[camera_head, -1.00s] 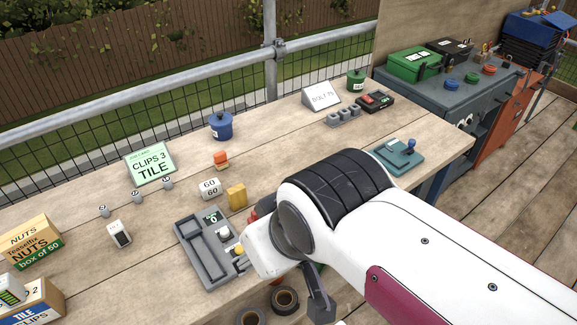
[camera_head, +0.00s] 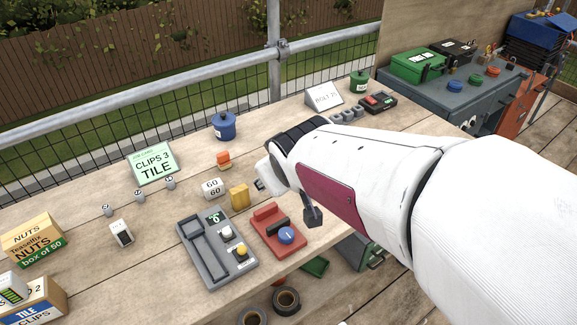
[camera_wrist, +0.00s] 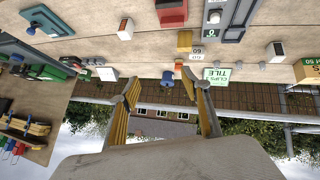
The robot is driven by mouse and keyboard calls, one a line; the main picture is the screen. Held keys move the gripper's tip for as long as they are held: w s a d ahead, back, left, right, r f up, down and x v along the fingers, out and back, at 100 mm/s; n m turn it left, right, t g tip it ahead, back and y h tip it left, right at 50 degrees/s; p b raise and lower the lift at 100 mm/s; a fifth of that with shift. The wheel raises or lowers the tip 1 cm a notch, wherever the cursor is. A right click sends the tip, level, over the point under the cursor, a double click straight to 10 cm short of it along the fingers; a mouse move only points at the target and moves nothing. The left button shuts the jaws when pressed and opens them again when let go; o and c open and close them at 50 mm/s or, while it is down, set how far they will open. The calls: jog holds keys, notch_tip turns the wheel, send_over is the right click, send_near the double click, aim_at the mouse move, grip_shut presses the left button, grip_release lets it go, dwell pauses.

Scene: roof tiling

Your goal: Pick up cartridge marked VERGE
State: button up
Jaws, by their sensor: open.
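I cannot read VERGE on anything. Possible cartridges are a small white block with a dark face (camera_head: 121,232), left on the bench, and a white block with an orange face (camera_wrist: 125,28) at upper left in the wrist view. The arm probably hides the second one in the head view. My gripper (camera_wrist: 163,106) is open and empty, its two yellowish fingers wide apart. It is held above the bench, touching nothing that I can see. In the head view its fingers are mostly hidden by the arm.
Near the arm stand a yellow block (camera_head: 239,196), a white 60 block (camera_head: 212,188), a grey two-button device (camera_head: 217,250) and a red device with a blue knob (camera_head: 278,232). A blue pot (camera_head: 224,126) and a CLIPS 3 TILE card (camera_head: 152,163) stand behind.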

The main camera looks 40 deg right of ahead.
jog(key=w+d+f+n+t, duration=0.3)
jog(key=w+d+f+t, duration=0.1)
jog(key=w+d+f, duration=0.8)
jog(key=s+d+f+t+y, duration=0.1)
jog(key=f, duration=0.1)
jog(key=s+d+f+t+y, duration=0.1)
jog(key=f, duration=0.1)
jog(key=s+d+f+t+y, duration=0.1)
jog(key=f+y, duration=0.1)
jog(key=shift+d+f, duration=0.1)
jog(key=shift+f, duration=0.05)
jog(key=s+f+m+t, duration=0.1)
jog(key=s+f, duration=0.1)
jog(key=s+d+f+m+t, duration=0.1)
jog(key=s, duration=0.2)
jog(key=s+d+f+m+t+h, duration=0.1)
jog(key=s+f, duration=0.1)
jog(key=s, duration=0.1)
jog(key=shift+d+f+m, duration=0.1)
jog(key=shift+f+m, duration=0.2)
jog(key=shift+w, duration=1.25)
jog(key=shift+w, duration=0.1)
